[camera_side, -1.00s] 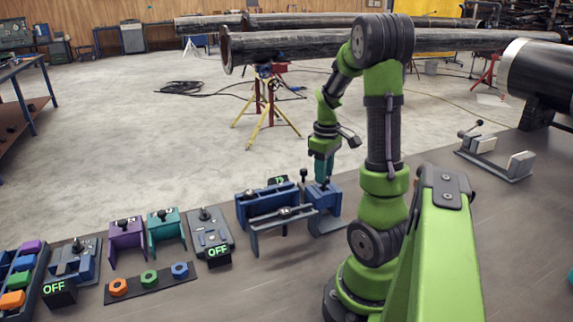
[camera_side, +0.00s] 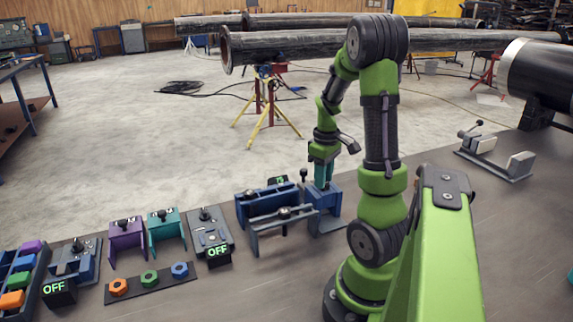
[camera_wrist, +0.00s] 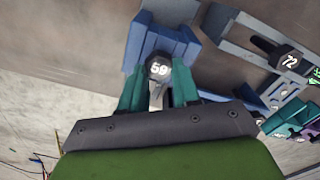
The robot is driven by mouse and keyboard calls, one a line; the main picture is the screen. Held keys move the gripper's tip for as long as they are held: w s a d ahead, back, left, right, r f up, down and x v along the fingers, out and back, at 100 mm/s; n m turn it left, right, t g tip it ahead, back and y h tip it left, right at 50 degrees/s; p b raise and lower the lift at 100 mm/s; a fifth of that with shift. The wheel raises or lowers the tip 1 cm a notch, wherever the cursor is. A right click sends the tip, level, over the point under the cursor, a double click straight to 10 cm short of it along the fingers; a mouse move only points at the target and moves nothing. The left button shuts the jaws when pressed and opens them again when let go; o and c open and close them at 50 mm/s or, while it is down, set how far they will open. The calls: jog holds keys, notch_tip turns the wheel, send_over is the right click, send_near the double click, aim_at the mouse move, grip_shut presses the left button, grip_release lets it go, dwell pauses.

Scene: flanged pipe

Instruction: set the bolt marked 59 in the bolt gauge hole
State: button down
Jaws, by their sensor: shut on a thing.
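The bolt marked 59 (camera_wrist: 158,68) has a dark head with white digits, between the teal fingertips of my gripper (camera_wrist: 160,88) in the wrist view. My gripper is shut on it. In the side view my gripper (camera_side: 323,176) is low at a small blue block (camera_side: 326,203) at the right end of the blue fixture. That block also shows in the wrist view (camera_wrist: 160,38), just beyond the bolt head. The fingers hide the bolt in the side view. I cannot tell how deep its shank sits or which hole is the bolt gauge hole.
A bolt marked 72 (camera_wrist: 289,62) sits beside the held bolt, on a grey-blue bar. The blue fixture (camera_side: 262,203) stands close left of my gripper, with an upright black pin (camera_side: 304,175). Grey switch box (camera_side: 209,232) and purple stand (camera_side: 127,235) are farther left.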

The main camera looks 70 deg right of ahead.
jog(key=shift+c, duration=1.7)
grip_release()
jog(key=shift+r, duration=3.55)
